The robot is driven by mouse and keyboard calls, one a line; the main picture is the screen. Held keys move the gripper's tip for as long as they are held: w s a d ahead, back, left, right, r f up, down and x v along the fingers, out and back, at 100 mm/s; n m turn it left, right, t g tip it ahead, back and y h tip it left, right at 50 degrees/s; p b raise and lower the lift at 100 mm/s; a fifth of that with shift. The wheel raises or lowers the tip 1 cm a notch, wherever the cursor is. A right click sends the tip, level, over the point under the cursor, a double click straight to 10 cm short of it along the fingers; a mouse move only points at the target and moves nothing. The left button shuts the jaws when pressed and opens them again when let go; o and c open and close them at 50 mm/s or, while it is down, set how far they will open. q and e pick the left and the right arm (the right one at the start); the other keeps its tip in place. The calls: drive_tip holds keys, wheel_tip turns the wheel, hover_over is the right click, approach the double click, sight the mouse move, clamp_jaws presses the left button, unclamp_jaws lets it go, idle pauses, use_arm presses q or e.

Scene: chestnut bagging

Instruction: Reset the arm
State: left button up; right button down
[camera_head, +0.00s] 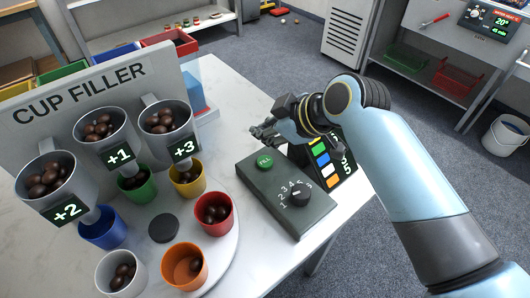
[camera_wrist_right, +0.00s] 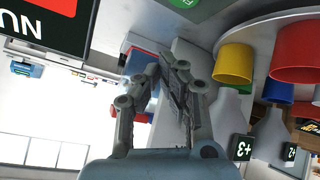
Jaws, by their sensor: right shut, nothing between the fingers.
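My right gripper (camera_head: 264,131) is shut and empty. In the head view it hangs just beyond the far end of the grey control box (camera_head: 290,221), near the green FILL button (camera_head: 265,161). In the right wrist view its fingers (camera_wrist_right: 173,78) are together with nothing between them. Part of the green button (camera_wrist_right: 184,3) shows at the top edge of that view. My right arm (camera_head: 410,165) reaches in from the lower right. The box's black dial (camera_head: 299,196) stands clear of the gripper. My left gripper is not in view.
The cup filler panel (camera_head: 85,84) carries hoppers of chestnuts at left. Below, coloured cups, including the red cup (camera_head: 226,223) and orange cup (camera_head: 184,280), stand on a round white turntable (camera_head: 228,245). A dark display (camera_head: 340,178) stands beside the control box. The table's right front corner is clear.

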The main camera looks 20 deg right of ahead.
drive_tip(key=shift+f, duration=0.1)
idle(0.7)
drive_tip(key=s+d+r+m+g+h, duration=0.25)
drive_tip(key=s+d+m, duration=0.35)
drive_tip(key=s, duration=0.6)
drive_tip(key=s+d+r+m+g+h, duration=0.1)
drive_tip(key=s+d+m+g+h, duration=0.2)
drive_tip(key=s+d, duration=0.7)
drive_tip(key=s+f+m+b, duration=0.1)
drive_tip(key=s+f+b, duration=0.15)
drive_tip(key=f, duration=1.35)
drive_tip(key=s+f+b, duration=0.2)
drive_tip(key=s+f, duration=0.1)
drive_tip(key=f, duration=1.3)
drive_tip(key=s+f+g+b, duration=0.1)
drive_tip(key=s+f+b, duration=0.1)
drive_tip(key=s+f, duration=1.4)
drive_tip(key=shift+s+d+f+b, duration=0.35)
drive_tip(key=shift+s+f, duration=0.05)
drive_tip(key=shift+s, duration=0.4)
